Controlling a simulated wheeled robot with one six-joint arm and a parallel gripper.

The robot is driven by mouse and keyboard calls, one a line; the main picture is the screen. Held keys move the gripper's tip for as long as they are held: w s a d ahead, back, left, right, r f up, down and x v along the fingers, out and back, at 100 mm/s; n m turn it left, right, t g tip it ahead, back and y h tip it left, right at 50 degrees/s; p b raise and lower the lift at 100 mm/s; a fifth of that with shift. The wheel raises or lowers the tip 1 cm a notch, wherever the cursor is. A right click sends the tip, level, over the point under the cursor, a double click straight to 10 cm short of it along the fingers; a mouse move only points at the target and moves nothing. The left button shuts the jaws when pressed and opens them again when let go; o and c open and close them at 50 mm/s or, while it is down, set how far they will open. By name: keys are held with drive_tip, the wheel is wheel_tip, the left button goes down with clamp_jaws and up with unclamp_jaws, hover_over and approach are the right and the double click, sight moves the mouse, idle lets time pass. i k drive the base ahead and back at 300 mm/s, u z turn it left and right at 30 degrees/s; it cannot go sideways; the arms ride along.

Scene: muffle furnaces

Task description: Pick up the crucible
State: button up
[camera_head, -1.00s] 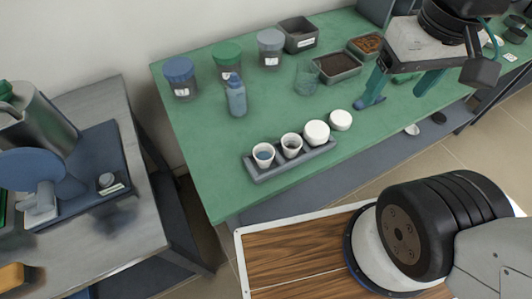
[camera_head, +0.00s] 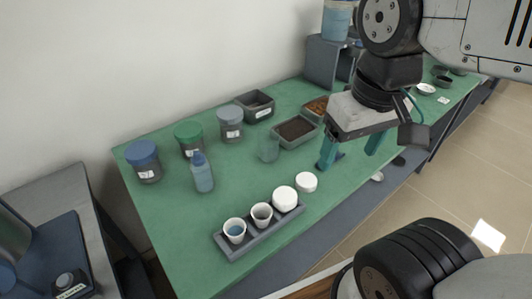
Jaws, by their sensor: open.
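A grey rack (camera_head: 262,234) stands near the front edge of the green table. It holds a white crucible with blue contents (camera_head: 235,230), a white crucible with a dark inside (camera_head: 262,214) and a rounded white piece (camera_head: 285,198), perhaps a lidded crucible. Another white round piece (camera_head: 306,182) sits just beyond the rack's right end; I cannot tell whether it is a lid or a crucible. My gripper (camera_head: 349,160) is open, with teal fingers pointing down. It is right of and behind the rack, apart from the crucibles, with nothing seen between its fingers.
Jars with blue (camera_head: 143,163), green (camera_head: 189,139) and grey (camera_head: 230,123) lids stand at the back left with a blue bottle (camera_head: 203,175). A glass beaker (camera_head: 268,147) and a tray of dark material (camera_head: 296,131) are left of my gripper. The table's left front is clear.

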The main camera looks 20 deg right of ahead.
sight(234, 228)
drive_tip(key=z, duration=1.05)
drive_tip(key=k, duration=1.2)
drive_tip(key=z, duration=0.05)
